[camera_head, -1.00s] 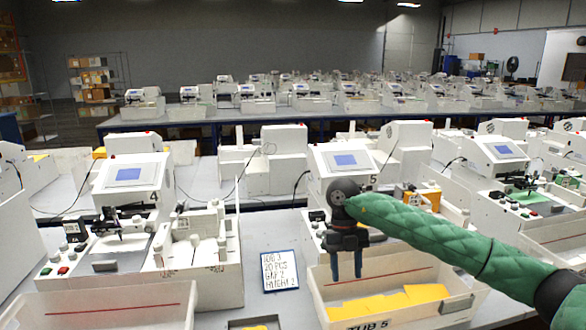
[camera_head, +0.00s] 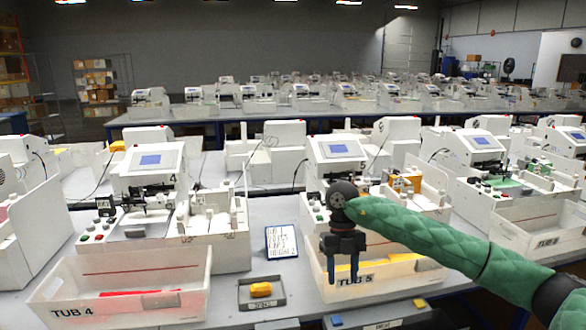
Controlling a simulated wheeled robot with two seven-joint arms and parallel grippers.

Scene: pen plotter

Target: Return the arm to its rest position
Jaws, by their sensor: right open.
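My right arm, in a green quilted sleeve, comes in from the right edge. Its dark gripper (camera_head: 343,282) hangs with two fingers pointing down, apart and empty. In the picture it overlaps the white bin marked TUB 5 (camera_head: 393,270), hiding part of its wall and its yellow contents. I cannot tell how far the gripper is from the bin. My left gripper is not in view.
White bin TUB 4 (camera_head: 85,285) holds a red piece. A small grey tray (camera_head: 262,305) holds a yellow block. White machines with blue screens (camera_head: 150,160) line the bench. A yellow piece (camera_head: 419,303) lies near the front.

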